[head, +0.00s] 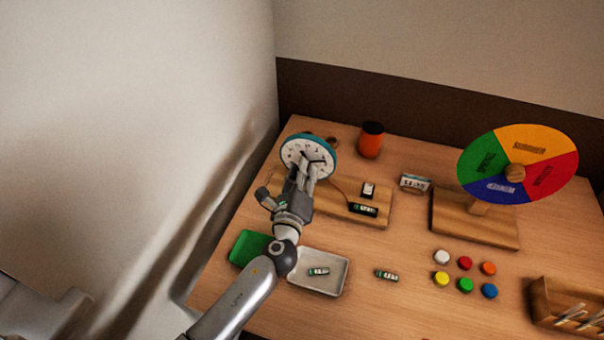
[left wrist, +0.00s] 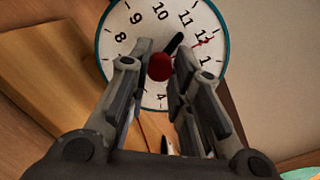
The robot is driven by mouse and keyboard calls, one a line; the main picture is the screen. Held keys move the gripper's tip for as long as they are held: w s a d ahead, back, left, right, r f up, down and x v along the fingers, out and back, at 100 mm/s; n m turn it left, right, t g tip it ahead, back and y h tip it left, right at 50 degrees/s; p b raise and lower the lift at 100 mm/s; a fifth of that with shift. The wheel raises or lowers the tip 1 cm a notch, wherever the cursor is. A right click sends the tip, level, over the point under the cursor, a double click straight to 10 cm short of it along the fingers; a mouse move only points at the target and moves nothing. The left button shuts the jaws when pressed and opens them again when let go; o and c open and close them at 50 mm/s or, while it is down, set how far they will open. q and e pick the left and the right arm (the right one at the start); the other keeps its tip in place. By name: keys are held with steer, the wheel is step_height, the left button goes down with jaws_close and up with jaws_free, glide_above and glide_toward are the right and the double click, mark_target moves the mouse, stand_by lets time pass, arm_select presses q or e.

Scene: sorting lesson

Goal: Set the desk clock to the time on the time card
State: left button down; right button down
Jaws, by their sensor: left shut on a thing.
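The desk clock (head: 306,154) has a white face and a teal rim, and stands at the back left of the table. Its face (left wrist: 125,30) fills the top of the left wrist view, with a red knob (left wrist: 160,67) at its centre. A short black hand points up and right of the knob, and a thin red hand points towards the right. My left gripper (head: 305,172) is in front of the face, its fingers (left wrist: 161,60) closed about the knob. They hide part of the dial. The time card (head: 415,183) stands right of the clock; its digits are too small to read surely.
A wooden board (head: 340,209) with a battery holder (head: 363,210) lies by the clock. An orange jar (head: 371,140), colour wheel (head: 517,164), several coloured buttons (head: 465,263), white tray (head: 319,279), green tray (head: 246,247) and loose battery (head: 387,275) share the table.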

arm_select(q)
steer(key=shift+f+m, duration=0.1)
steer(key=shift+m, duration=1.9)
steer(key=c, duration=1.3)
jaws_free()
steer(key=shift+s, duration=0.1)
steer(key=v, duration=1.2)
steer(key=shift+f, duration=0.2)
